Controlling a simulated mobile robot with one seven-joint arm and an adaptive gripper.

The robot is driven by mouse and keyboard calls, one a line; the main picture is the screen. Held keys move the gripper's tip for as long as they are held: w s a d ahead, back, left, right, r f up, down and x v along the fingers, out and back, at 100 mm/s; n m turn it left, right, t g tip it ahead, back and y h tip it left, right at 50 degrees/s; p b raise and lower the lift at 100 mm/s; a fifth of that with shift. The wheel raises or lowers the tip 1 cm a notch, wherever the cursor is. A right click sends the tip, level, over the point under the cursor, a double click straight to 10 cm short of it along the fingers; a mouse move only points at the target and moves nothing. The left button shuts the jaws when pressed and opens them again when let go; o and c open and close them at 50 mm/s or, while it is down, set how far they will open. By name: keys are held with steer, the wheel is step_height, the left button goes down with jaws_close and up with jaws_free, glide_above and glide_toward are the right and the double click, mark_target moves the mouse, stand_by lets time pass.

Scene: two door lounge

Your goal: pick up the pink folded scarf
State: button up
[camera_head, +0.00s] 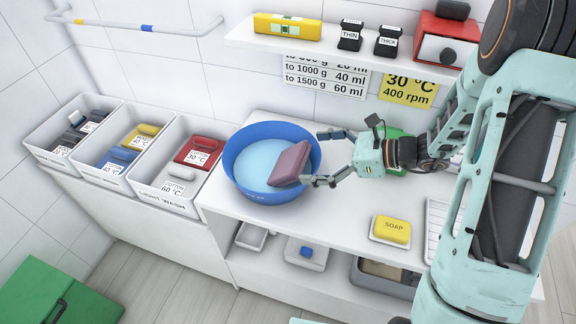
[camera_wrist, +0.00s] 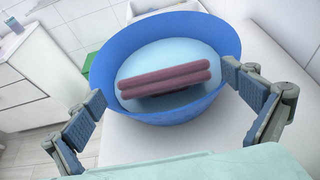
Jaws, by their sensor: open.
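The pink folded scarf (camera_head: 290,163) is a dusky pink folded block in the right part of the blue basin (camera_head: 235,178), which holds light blue water. It also shows in the wrist view (camera_wrist: 165,80), with its layered edge across the basin and a dark patch below it. I cannot tell whether it touches the water. My gripper (camera_head: 317,158) is open and empty at the basin's right side, its fingers spread apart. In the wrist view the two fingers stand left and right of the scarf, clear of it.
Three white bins (camera_head: 165,200) with folded cloths stand to the left. A green thing is partly hidden behind my gripper.

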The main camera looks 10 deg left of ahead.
mark_target(301, 156)
steer(key=shift+x, duration=2)
steer(key=shift+w+d+f, duration=0.1)
steer(key=shift+f, duration=0.05)
steer(key=c, duration=1)
steer(key=shift+o, duration=0.2)
steer(key=shift+r, duration=0.2)
